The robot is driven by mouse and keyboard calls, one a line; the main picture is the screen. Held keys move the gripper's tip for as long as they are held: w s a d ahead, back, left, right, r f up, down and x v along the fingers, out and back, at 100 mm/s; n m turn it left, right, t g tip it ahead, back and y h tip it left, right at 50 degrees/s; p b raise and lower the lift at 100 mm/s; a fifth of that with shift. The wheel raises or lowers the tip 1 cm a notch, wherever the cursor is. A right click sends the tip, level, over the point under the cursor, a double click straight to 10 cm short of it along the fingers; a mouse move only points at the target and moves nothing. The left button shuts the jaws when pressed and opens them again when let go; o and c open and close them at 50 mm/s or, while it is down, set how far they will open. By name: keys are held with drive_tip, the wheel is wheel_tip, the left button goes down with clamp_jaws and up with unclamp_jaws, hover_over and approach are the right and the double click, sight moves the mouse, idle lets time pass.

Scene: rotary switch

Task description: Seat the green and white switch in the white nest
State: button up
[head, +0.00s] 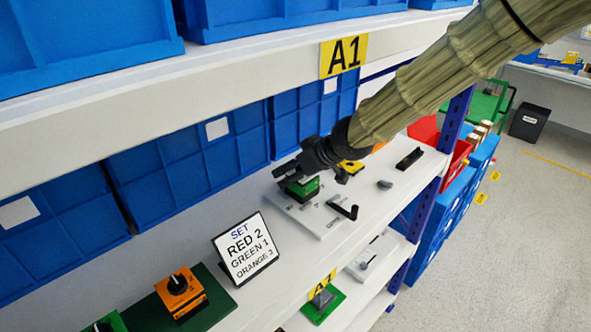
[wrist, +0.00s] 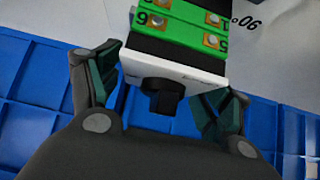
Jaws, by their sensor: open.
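The green and white switch (head: 302,188) is at the white board (head: 318,218) on the shelf, partly hidden by my gripper (head: 287,175). In the wrist view the switch (wrist: 190,45) shows a green terminal block with numbers, a black body, a white face plate and a black knob turned toward my gripper. My gripper (wrist: 168,88) is open, with one finger on each side of the white plate and knob. I cannot tell whether the fingers touch it. The white nest is not clearly visible, and I cannot tell whether the switch is seated.
A black lever (head: 343,210) stands on the white board. A sign (head: 245,249) reads SET RED 2, GREEN 1, ORANGE 3. An orange switch (head: 180,291) stands on a dark green mat at the lower left. Blue bins (head: 175,165) line the back, and a shelf edge (head: 240,65) runs above.

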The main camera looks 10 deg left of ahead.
drive_tip(key=v, duration=1.2)
idle(0.3)
idle(0.3)
